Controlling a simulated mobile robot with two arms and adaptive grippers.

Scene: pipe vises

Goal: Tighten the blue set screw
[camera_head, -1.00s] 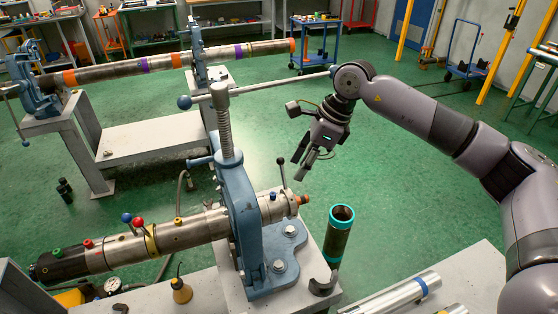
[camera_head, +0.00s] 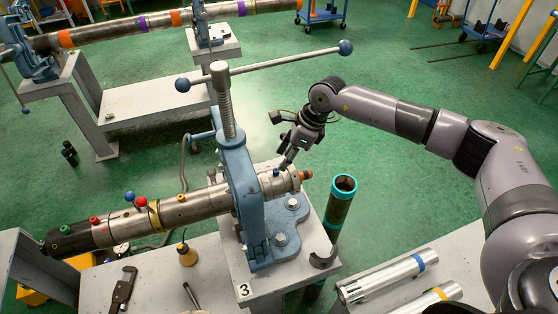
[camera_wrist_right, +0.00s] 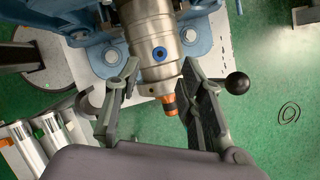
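The blue set screw (camera_wrist_right: 159,53) is a small blue ring with a dark centre on top of the steel pipe tool's right end (camera_wrist_right: 155,30). In the head view it is a small blue spot (camera_head: 276,173) just right of the blue vise (camera_head: 243,190). My right gripper (camera_head: 287,160) is at that end of the tool, pointing down. In the right wrist view my right gripper (camera_wrist_right: 160,65) is open, its fingers on either side of the screw in the picture, with nothing between them held. Contact with the tool cannot be told. My left gripper is out of view.
A dark pipe with a teal rim (camera_head: 342,185) stands right of the vise. Silver tubes (camera_head: 390,277) lie at the lower right. A black ball lever (camera_wrist_right: 238,83) is beside the right finger. The vise handle bar (camera_head: 270,66) spans above. Another vise (camera_head: 35,60) holds a long pipe behind.

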